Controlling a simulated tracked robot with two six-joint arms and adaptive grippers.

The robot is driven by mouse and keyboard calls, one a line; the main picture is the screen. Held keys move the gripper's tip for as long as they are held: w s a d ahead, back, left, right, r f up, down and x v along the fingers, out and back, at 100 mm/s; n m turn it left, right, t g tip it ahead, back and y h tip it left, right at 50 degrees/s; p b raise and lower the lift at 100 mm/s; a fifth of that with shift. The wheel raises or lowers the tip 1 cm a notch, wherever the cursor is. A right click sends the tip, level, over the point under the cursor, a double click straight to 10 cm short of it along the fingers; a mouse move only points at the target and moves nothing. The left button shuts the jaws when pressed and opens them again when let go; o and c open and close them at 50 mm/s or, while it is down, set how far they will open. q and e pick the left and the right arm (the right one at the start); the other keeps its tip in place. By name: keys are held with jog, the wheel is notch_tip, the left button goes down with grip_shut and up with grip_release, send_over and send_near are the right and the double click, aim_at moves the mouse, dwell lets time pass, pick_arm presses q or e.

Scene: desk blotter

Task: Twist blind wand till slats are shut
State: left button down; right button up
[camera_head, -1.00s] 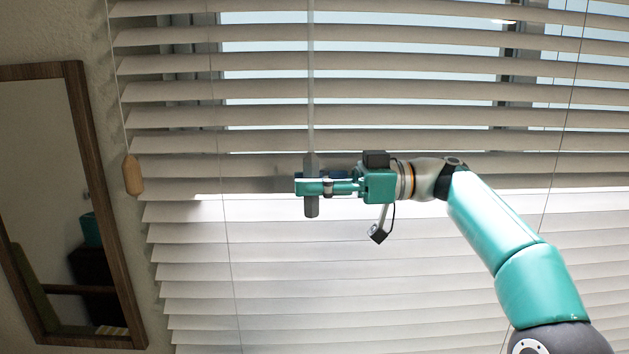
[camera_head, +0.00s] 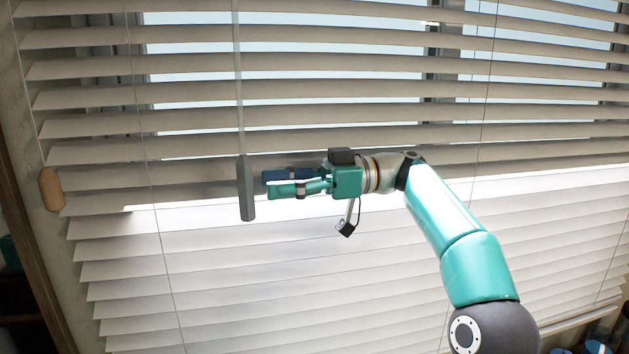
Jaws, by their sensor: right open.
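The blind wand (camera_head: 239,90) hangs down in front of the slats, left of centre in the head view. Its grey handle (camera_head: 246,190) is at the lower end and hangs almost upright. The lower slats (camera_head: 300,290) look closely overlapped. My left gripper is not in view.
A wooden cord tassel (camera_head: 51,189) hangs on a cord at the left edge of the blind. A brown frame (camera_head: 32,255) stands at the far left. Thin ladder cords run down the slats. Small blue items (camera_head: 597,347) show at the lower right corner.

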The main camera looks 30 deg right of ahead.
jog(key=v, duration=0.6)
jog(key=shift+d, duration=0.25)
jog(key=shift+s, duration=0.1)
jog(key=shift+f, duration=0.15)
